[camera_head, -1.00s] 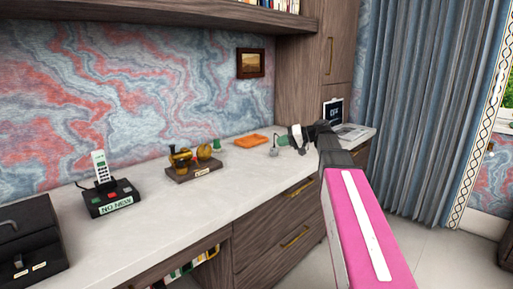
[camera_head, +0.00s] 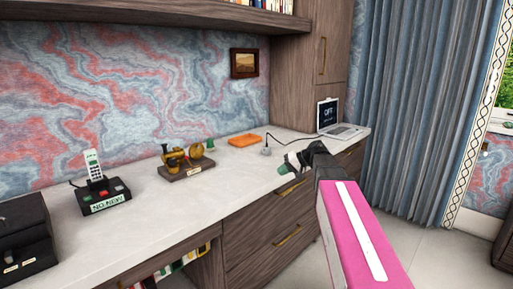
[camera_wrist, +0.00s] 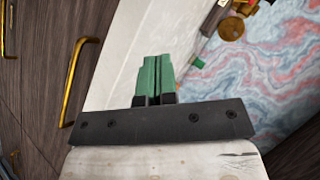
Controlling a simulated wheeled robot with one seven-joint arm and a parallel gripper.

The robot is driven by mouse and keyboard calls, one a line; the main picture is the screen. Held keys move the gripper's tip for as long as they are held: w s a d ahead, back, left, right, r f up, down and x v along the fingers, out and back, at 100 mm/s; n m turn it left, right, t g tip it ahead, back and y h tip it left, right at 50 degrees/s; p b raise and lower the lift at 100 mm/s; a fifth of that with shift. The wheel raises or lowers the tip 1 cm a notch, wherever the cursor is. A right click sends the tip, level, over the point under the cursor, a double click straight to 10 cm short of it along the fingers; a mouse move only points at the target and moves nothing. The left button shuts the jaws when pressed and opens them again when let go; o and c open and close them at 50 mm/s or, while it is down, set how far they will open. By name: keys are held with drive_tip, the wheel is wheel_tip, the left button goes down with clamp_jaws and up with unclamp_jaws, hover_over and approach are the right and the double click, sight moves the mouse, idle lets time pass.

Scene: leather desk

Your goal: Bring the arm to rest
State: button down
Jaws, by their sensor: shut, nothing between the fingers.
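My gripper (camera_head: 284,169) is at the front edge of the white desk top, to the right of the brass ornament, at the end of my pink arm. In the wrist view its two green fingers (camera_wrist: 154,75) are pressed together with nothing between them. The wrist view looks along the desk's front edge, with drawer fronts on the left and the desk top beyond the fingers.
On the desk top (camera_head: 150,215) stand a phone (camera_head: 96,178), a brass ornament on a base (camera_head: 184,160), an orange book (camera_head: 244,140), a small grey object (camera_head: 266,151) with a cable, and a laptop (camera_head: 333,117). Drawers with brass handles (camera_wrist: 80,80) lie below. Open floor is at right.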

drive_tip(key=s+d+f+g+h, duration=0.1)
drive_tip(key=s+d+f+h, duration=0.1)
drive_tip(key=s+f, duration=0.4)
drive_tip(key=s+d+f+m+g+h, duration=0.1)
drive_tip(key=s+d+f+h, duration=0.2)
drive_tip(key=s+f, duration=0.4)
drive_tip(key=s+d+f+g+h, duration=0.1)
drive_tip(key=s+f+h, duration=0.4)
drive_tip(key=f, duration=0.9)
drive_tip(key=shift+s+d+m, duration=0.3)
drive_tip(key=shift+s+d, duration=0.35)
drive_tip(key=shift+d, duration=0.25)
drive_tip(key=shift+f, duration=0.1)
